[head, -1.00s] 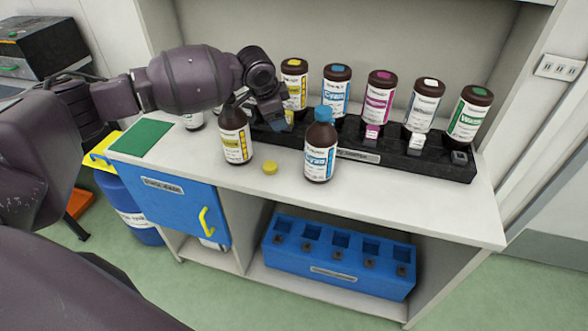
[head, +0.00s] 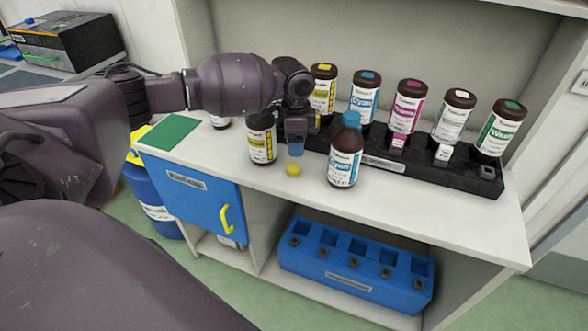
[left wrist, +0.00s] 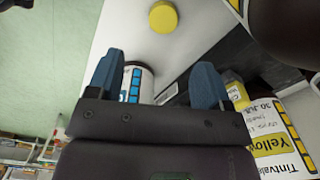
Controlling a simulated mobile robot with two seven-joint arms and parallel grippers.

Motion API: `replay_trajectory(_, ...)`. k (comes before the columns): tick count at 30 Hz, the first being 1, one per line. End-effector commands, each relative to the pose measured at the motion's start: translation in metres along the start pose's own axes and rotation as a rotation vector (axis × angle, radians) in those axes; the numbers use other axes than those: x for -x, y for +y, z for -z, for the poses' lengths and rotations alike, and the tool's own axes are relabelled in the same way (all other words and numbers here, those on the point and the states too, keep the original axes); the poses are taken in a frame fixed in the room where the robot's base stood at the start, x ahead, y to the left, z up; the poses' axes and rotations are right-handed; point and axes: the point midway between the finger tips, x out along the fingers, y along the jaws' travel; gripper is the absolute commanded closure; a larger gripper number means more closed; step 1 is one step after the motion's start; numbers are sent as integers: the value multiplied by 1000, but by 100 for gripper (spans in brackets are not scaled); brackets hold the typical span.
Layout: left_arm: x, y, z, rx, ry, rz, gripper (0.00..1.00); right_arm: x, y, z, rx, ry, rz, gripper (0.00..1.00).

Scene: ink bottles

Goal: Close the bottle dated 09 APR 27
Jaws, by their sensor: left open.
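A brown bottle with a yellow-banded label (head: 262,140) stands at the counter's front left; its mouth is hidden in the head view by my arm. A yellow cap (head: 293,169) lies on the counter to its right; it also shows in the left wrist view (left wrist: 163,16). A blue-capped cyan bottle (head: 345,155) stands right of the cap. My left gripper (head: 296,148) is open and empty, its blue fingertips (left wrist: 155,85) above the counter just behind the cap, between these bottles. The date on neither front bottle is legible. My right gripper is not in view.
A black rack (head: 390,163) behind holds several inverted bottles. A green mat (head: 168,133) lies at left. The counter's front right is clear. A blue crate (head: 350,290) sits on the shelf below.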

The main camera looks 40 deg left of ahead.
Motion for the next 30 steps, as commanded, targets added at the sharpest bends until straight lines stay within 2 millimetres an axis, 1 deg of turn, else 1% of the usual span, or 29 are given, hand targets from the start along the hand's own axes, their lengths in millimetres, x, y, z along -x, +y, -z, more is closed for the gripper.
replay_trajectory(1,-9,0,0,0,-3,-4,27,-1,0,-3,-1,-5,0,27)
replay_trajectory(3,-20,0,0,1,-2,-4,27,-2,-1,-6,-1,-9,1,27)
replay_trajectory(8,-41,0,-1,1,-2,-3,27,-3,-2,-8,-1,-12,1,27)
replay_trajectory(11,-46,0,-1,1,-1,-1,27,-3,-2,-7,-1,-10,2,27)
replay_trajectory(19,-45,0,0,0,0,0,27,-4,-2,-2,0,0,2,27)
replay_trajectory(22,-48,-1,-1,1,-1,-1,27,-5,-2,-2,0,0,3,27)
replay_trajectory(26,-61,-2,-3,1,-2,-2,27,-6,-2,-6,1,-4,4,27)
replay_trajectory(30,-82,-4,-5,0,-3,-3,27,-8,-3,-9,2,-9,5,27)
